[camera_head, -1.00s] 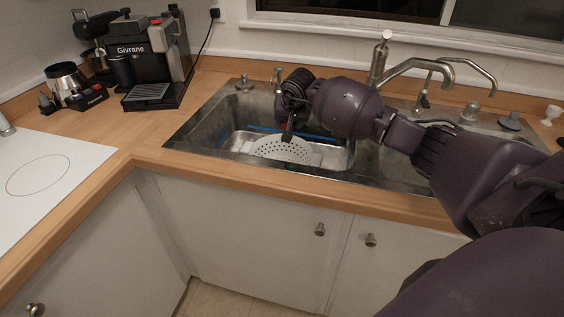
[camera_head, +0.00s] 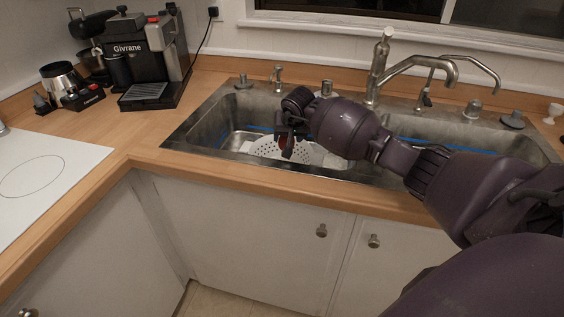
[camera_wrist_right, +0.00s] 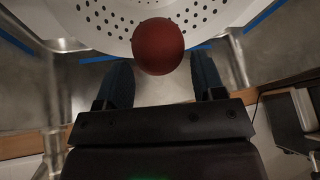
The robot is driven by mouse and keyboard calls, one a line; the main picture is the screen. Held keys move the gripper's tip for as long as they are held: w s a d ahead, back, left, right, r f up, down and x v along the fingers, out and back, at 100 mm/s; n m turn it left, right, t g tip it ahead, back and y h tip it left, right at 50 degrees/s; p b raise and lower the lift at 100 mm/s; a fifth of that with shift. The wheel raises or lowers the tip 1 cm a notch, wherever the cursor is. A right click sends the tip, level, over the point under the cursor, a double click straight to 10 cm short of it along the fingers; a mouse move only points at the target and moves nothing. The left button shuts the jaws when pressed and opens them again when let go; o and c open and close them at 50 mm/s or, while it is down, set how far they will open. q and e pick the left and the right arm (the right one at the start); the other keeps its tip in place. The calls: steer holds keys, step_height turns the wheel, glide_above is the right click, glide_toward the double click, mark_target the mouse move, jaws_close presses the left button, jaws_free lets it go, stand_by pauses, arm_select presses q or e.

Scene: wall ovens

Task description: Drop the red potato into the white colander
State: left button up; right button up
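The red potato (camera_wrist_right: 158,46) shows in the right wrist view just beyond the fingertips of my right gripper (camera_wrist_right: 162,80). The fingers are apart, with visible gaps on both sides of the potato. In the head view the potato (camera_head: 287,142) is a small dark red patch below my right gripper (camera_head: 290,138), in front of the white colander (camera_head: 264,149). The perforated colander also shows behind the potato in the right wrist view (camera_wrist_right: 100,18). I cannot tell whether the potato touches the colander. My left gripper is not in view.
The colander sits in the left basin of the metal sink (camera_head: 205,135). The faucet (camera_head: 378,70) stands behind. A coffee machine (camera_head: 150,55) is on the counter to the left, with clear wooden counter (camera_head: 140,130) before it.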

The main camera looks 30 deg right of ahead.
steer(key=o, duration=0.3)
steer(key=p+v, duration=0.1)
steer(key=v, duration=0.9)
steer(key=shift+s+r, duration=0.15)
steer(key=shift+r, duration=0.25)
steer(key=shift+a, duration=0.1)
